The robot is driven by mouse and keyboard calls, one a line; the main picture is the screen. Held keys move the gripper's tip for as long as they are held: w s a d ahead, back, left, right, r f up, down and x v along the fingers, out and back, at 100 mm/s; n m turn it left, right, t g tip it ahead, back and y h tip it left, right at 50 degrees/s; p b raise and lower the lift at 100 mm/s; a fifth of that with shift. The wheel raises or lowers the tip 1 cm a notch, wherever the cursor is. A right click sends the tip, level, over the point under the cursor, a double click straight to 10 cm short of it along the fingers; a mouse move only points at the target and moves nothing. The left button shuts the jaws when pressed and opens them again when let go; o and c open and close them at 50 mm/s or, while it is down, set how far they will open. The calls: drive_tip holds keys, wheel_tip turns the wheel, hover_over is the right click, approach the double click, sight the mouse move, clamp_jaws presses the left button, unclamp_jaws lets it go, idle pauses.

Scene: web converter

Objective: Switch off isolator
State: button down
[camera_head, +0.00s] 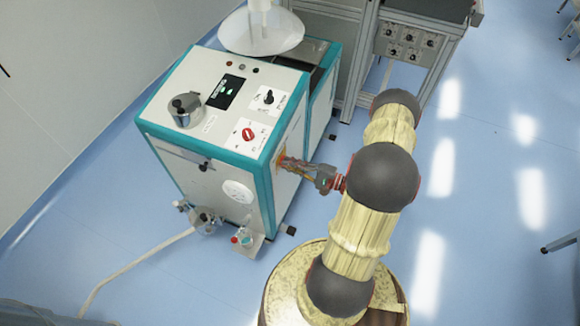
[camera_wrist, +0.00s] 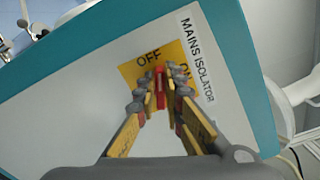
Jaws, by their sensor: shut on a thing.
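The mains isolator is a red handle (camera_wrist: 160,88) on a yellow plate (camera_wrist: 130,72) marked OFF and ON, with a "MAINS ISOLATOR" label (camera_wrist: 197,62) beside it. The plate is on the side panel of the white and teal machine (camera_head: 258,172). My gripper (camera_wrist: 161,92) is shut on the red handle, one finger on each side. The handle's upper end lies just below and right of the word OFF; its exact setting cannot be told. In the head view my gripper (camera_head: 288,163) reaches the panel from the right and mostly hides the isolator.
The machine's top carries a red rotary switch (camera_head: 249,134), a black knob (camera_head: 268,97) and a small display (camera_head: 226,92). A metal frame with a control box (camera_head: 405,43) stands behind. A hose (camera_head: 135,262) runs along the floor at left.

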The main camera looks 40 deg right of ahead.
drive_tip(key=shift+a+f+n+b, duration=0.1)
drive_tip(key=shift+f+n+b, duration=0.1)
drive_tip(key=shift+n+b, duration=0.6)
drive_tip(key=shift+f+n+b, duration=0.15)
drive_tip(key=shift+n+b, duration=0.15)
drive_tip(key=shift+n, duration=1)
drive_tip(key=c, duration=1.9)
unclamp_jaws()
drive_tip(key=shift+s, duration=0.1)
drive_tip(key=v, duration=1.2)
